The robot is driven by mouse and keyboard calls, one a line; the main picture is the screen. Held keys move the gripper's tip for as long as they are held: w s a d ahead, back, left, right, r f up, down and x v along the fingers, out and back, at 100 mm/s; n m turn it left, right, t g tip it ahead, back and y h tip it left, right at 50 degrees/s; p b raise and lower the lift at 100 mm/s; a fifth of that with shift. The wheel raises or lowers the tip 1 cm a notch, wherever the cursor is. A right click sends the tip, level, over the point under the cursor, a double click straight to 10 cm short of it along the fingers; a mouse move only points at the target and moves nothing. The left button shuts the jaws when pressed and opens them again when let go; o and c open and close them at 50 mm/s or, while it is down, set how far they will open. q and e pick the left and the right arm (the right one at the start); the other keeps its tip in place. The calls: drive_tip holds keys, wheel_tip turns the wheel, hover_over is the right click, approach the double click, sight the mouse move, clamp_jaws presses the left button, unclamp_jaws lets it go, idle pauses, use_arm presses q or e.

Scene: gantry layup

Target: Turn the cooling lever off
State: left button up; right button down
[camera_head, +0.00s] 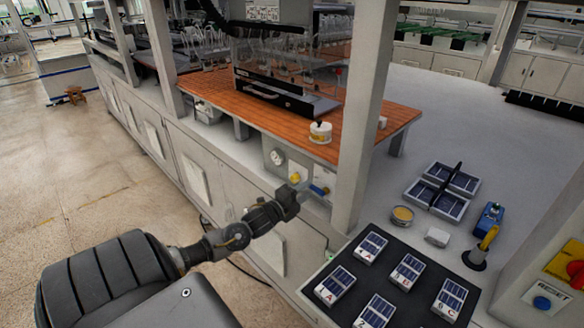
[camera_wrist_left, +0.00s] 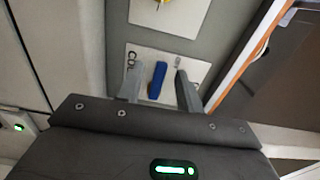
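The blue lever (camera_head: 319,190) is on a pale plate on the front of the bench, below the wooden top. In the left wrist view the blue lever (camera_wrist_left: 157,80) stands roughly upright in the picture, on a white plate (camera_wrist_left: 140,59) with partly hidden dark lettering. My left gripper (camera_head: 304,192) reaches the plate from the left. In the wrist view its two fingers (camera_wrist_left: 160,92) are apart, one on each side of the lever, with visible gaps. They do not appear to press on it. My right gripper is not in view.
A yellow knob (camera_head: 295,177) and a round gauge (camera_head: 277,157) are left of the blue lever on the same front. A pale post (camera_head: 352,150) stands close to its right. A dark mat (camera_head: 340,312) with several panel tiles lies at the lower right. A blue reset button (camera_head: 542,303) is farther right.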

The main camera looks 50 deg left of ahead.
use_arm(q)
drive_tip(key=s+b, duration=0.1)
drive_tip(key=s, duration=0.7)
drive_tip(key=shift+s+b, duration=0.4)
